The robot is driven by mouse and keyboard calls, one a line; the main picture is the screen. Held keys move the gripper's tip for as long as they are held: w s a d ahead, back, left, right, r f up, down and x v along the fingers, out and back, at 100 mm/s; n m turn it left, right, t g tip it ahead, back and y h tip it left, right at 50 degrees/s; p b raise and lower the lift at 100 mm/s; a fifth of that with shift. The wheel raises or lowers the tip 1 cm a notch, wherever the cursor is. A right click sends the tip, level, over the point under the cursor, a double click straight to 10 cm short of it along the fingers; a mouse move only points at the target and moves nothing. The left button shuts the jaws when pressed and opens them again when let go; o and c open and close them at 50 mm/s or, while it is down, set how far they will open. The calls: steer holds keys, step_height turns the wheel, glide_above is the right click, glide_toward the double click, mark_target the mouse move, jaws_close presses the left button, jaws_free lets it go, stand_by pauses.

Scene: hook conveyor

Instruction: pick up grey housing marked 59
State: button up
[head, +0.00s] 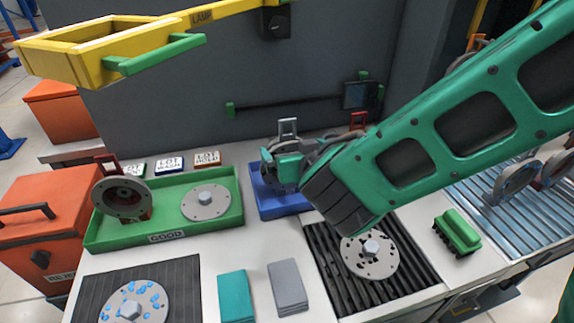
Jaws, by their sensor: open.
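No marking 59 is legible on any part. A part with an upright grey bracket (288,127) stands at the blue tray (285,210), its body mostly hidden behind my gripper. My gripper (287,168) is open at this tray, with a green finger in front of or beside the part; I cannot tell whether it touches. A dark round housing with a grey rim and red bracket (121,197) leans in the green GOOD tray (165,237). Another red bracket (358,119) shows behind my wrist. More round grey housings (506,184) stand on the roller conveyor at the right.
A flange disc (205,201) lies in the GOOD tray. Another disc (370,253) lies on a black ribbed mat. A disc with blue spots (133,305), teal and grey blocks (288,287) and a green brush (457,231) lie nearby. A yellow lamp frame (90,48) overhangs the upper left.

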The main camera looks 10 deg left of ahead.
mark_target(287, 142)
steer(key=shift+x, duration=2.9)
